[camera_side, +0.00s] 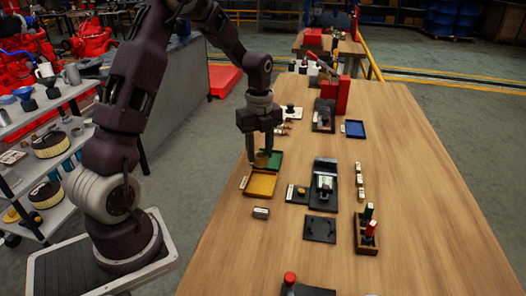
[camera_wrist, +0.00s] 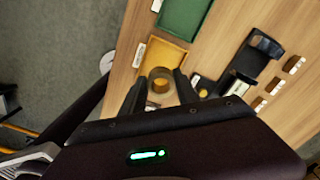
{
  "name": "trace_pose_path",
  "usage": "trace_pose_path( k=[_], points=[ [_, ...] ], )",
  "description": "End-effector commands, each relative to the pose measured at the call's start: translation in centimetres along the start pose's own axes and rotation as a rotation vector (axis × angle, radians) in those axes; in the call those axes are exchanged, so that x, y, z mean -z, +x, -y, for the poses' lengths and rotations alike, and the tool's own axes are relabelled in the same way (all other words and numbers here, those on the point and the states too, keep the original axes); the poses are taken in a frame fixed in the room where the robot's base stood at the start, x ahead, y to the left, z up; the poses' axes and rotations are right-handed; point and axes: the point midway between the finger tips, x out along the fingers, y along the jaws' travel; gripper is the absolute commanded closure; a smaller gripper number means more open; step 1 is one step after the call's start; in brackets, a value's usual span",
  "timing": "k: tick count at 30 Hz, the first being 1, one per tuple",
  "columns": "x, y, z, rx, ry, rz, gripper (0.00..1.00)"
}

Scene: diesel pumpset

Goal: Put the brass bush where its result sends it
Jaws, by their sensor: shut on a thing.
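My gripper (camera_side: 262,161) is shut on the brass bush (camera_wrist: 161,79), a short tan ring held between the two fingers; its fingertips (camera_wrist: 159,88) show in the wrist view. In the wrist view the bush overlaps the lower part of the yellow tray (camera_wrist: 151,54), and the green tray (camera_wrist: 185,13) lies beyond. Both trays look empty where visible. I cannot tell the height gap.
A dark gauge fixture (camera_side: 324,183) stands right of the trays, with small labelled blocks (camera_side: 359,181) beside it. A blue tray (camera_side: 355,129) lies farther back. A wooden holder (camera_side: 367,236) with red and green handled tools stands at front right. The table's right side is clear.

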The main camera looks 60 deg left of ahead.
Motion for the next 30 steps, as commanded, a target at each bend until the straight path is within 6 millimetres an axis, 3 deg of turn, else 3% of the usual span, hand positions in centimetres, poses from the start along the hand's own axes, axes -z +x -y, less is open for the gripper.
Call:
trace_pose_path(
  k=[15, 30],
  points=[
    [0.1, 6.5, 0.0, -0.001, 0.0, -0.001, 1.0],
    [0.1, 7.2, 0.0, 0.0, -0.001, -0.001, 1.0]
  ],
)
